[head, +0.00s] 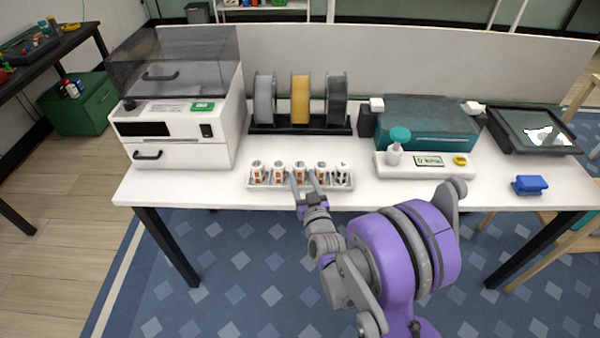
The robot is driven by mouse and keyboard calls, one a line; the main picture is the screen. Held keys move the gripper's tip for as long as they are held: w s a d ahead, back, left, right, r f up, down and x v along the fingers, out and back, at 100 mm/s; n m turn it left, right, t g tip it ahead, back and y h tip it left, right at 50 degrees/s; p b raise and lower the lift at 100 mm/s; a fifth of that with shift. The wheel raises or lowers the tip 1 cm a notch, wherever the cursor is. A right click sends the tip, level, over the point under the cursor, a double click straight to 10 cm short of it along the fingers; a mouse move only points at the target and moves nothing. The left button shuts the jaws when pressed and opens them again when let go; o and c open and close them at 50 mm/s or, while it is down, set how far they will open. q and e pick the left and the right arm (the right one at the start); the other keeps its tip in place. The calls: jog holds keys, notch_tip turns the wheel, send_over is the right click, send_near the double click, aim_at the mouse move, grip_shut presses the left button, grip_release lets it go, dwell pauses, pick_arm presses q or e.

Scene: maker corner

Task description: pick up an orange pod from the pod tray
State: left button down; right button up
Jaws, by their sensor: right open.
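The pod tray (265,186) is a white tray near the front edge of the white table. Several small white pods with orange markings stand in a row in it, such as the leftmost orange pod (257,172). The pod at the right end (342,173) has darker, greenish markings. My right gripper (304,180) reaches in from the front, its open fingers at the middle pod (299,170) and partly in front of it. I cannot tell whether the fingers touch that pod. My left gripper is not in view.
A white machine with a smoky lid (180,135) stands left of the tray. Filament spools (300,98) on a black rack stand behind it. Right are a teal machine (425,125), a white stand with a bottle (425,170) and a blue stapler-like object (529,185).

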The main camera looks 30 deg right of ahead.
aim_at(301, 174)
jog(key=x, duration=0.4)
jog(key=shift+w, duration=0.1)
grip_shut()
